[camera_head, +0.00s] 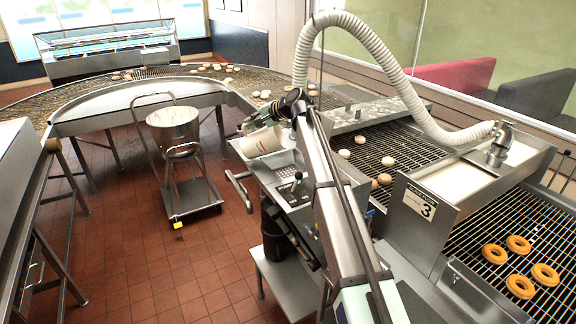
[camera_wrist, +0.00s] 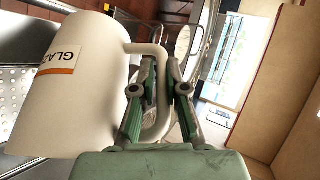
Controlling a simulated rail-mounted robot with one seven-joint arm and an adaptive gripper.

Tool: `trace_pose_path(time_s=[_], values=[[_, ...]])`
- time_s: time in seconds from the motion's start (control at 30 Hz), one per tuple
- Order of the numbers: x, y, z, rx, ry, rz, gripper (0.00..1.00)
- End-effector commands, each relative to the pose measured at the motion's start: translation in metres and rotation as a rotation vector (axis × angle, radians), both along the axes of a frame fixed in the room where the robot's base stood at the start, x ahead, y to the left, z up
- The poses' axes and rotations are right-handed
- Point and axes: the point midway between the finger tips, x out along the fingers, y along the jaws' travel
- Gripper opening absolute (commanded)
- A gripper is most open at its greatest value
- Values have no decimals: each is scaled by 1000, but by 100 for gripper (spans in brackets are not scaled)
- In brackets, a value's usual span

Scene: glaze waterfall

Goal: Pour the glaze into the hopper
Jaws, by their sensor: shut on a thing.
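A white jug (camera_wrist: 75,85) with an orange-edged label that starts "GLAZ" fills the left of the wrist view. My gripper (camera_wrist: 160,85) has its green fingers shut around the jug's handle. In the head view the jug (camera_head: 262,141) is above the steel panel beside the conveyor, under my gripper (camera_head: 262,117). Its exact tilt and its contents cannot be told. A steel glazing unit (camera_head: 420,205) marked 3 spans the conveyor, with a pale-filled open top (camera_head: 452,180); I cannot tell for sure whether this is the hopper.
A ribbed white hose (camera_head: 385,60) arches over the conveyor (camera_head: 400,150) to the unit. Several glazed rings (camera_head: 518,244) lie at the right. A bucket (camera_head: 174,128) stands on a trolley (camera_head: 190,198) at left. The tiled floor (camera_head: 145,262) in front is clear.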

Motion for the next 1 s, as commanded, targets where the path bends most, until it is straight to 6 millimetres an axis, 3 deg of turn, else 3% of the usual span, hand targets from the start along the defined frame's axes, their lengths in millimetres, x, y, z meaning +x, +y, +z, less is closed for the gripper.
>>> trace_pose_path(time_s=[1.0], values=[[1, -13, 3, 146, 0, 0, 0]])
